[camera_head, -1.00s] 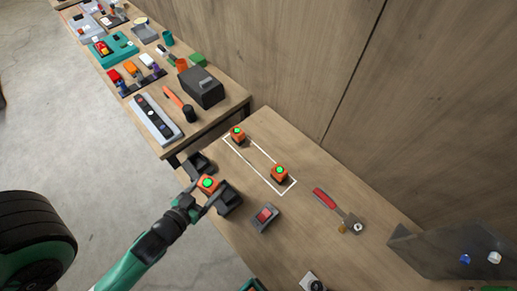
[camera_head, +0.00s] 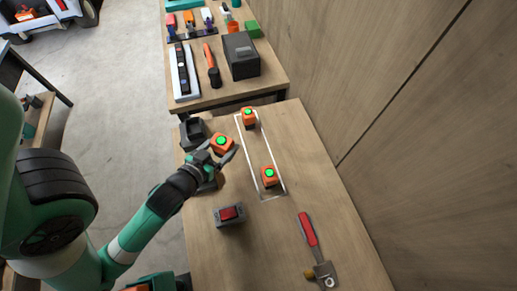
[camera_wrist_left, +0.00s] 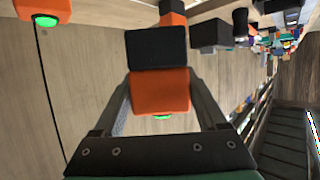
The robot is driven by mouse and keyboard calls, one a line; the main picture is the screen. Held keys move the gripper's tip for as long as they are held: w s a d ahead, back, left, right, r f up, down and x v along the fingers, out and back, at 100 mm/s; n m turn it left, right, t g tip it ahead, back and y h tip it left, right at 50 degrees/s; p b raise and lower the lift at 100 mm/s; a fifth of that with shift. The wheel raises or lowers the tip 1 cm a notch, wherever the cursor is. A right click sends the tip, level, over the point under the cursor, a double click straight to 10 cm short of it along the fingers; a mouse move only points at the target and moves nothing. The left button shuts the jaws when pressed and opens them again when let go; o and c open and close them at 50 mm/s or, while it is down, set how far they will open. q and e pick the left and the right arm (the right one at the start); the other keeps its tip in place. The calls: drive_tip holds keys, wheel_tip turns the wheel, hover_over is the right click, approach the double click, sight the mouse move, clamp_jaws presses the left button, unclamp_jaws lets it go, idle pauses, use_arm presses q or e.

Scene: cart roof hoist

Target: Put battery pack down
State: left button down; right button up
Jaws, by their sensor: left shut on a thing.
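My left gripper (camera_head: 224,152) is shut on an orange battery pack (camera_head: 222,142) with a green light. The pack is held beside the white outlined strip (camera_head: 242,140) on the table, on its left. In the left wrist view the held pack (camera_wrist_left: 160,92) sits between both fingers, its black part pointing away. Two similar packs stand inside the outline: a far pack (camera_head: 249,117) and a near pack (camera_head: 269,176). Whether the held pack touches anything below is unclear. My right gripper is not in view.
Black chargers, one farther back (camera_head: 193,132) and one partly hidden by my gripper (camera_head: 208,183), stand along the table's left edge. A grey box with a red switch (camera_head: 230,215) and a red-handled tool (camera_head: 308,230) lie nearer. Bare space shows between the two standing packs.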

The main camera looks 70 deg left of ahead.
use_arm(q)
drive_tip(key=w+a+f+b, duration=0.1)
drive_tip(key=w+f, duration=0.2)
drive_tip(key=w, duration=0.1)
drive_tip(key=w+a+f+b, duration=0.1)
drive_tip(key=w+f, duration=0.2)
drive_tip(key=w, duration=0.1)
drive_tip(key=w+a+f+b, duration=0.1)
drive_tip(key=w+f, duration=0.1)
drive_tip(key=w, duration=0.2)
drive_tip(key=shift+a+f, duration=0.15)
drive_tip(key=shift+f, duration=0.25)
drive_tip(key=shift+w+a+f+b, duration=0.15)
drive_tip(key=shift+f+b, duration=0.75)
drive_tip(key=shift+f, duration=0.95)
drive_tip(key=shift+w, duration=0.1)
drive_tip(key=shift+f, duration=0.2)
drive_tip(key=shift+c, duration=1)
unclamp_jaws()
